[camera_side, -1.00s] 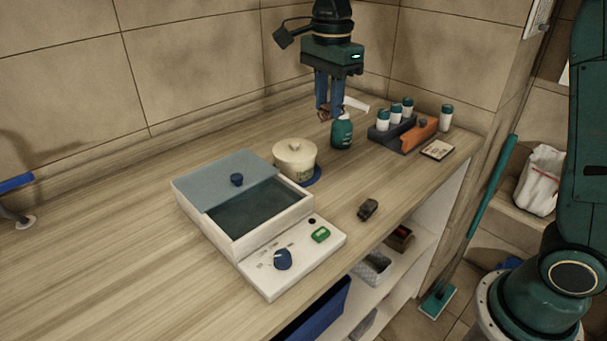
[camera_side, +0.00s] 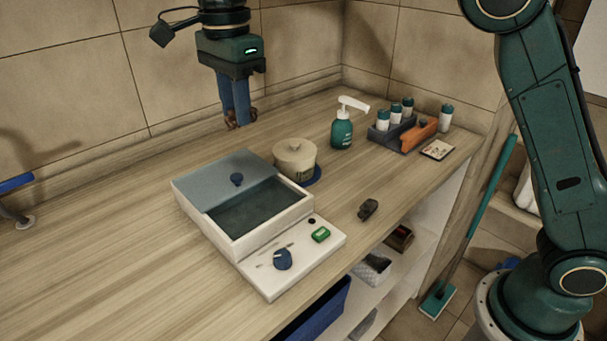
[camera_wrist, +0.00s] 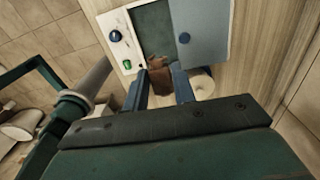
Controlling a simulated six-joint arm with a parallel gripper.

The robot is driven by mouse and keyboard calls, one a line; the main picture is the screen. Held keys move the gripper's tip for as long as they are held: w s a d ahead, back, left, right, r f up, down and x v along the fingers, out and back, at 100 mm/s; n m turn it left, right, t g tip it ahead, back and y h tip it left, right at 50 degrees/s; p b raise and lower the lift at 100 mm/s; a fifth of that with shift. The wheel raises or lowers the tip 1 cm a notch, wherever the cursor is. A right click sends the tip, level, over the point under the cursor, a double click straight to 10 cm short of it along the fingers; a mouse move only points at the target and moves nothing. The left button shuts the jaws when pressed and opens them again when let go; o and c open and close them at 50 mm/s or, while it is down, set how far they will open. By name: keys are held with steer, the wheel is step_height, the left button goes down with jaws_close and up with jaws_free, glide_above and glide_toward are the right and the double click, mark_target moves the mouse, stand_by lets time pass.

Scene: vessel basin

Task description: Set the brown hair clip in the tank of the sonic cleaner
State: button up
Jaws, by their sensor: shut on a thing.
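My gripper (camera_side: 238,121) is shut on the brown hair clip (camera_wrist: 160,78), which shows between the blue fingers in the wrist view. In the side view only small brown bits of it show at the fingertips. My gripper is held above the counter, behind the sonic cleaner. The sonic cleaner (camera_side: 299,282) is a white box with a dial, a green button and a tank (camera_side: 258,211) holding dark liquid. A grey-blue lid (camera_side: 215,179) with a blue knob covers the rear part of the tank. The front part is open.
A small dark object (camera_side: 368,208) lies right of the cleaner.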

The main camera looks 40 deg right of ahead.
steer(key=shift+s+a+r, duration=0.1)
steer(key=shift+a+r, duration=0.05)
steer(key=shift+a, duration=1.7)
glide_toward(236, 228)
step_height(236, 228, down, 6)
steer(key=shift+r, duration=0.25)
steer(key=shift+f, duration=0.1)
steer(key=o, duration=0.6)
steer(key=shift+o, duration=0.2)
step_height(236, 228, up, 12)
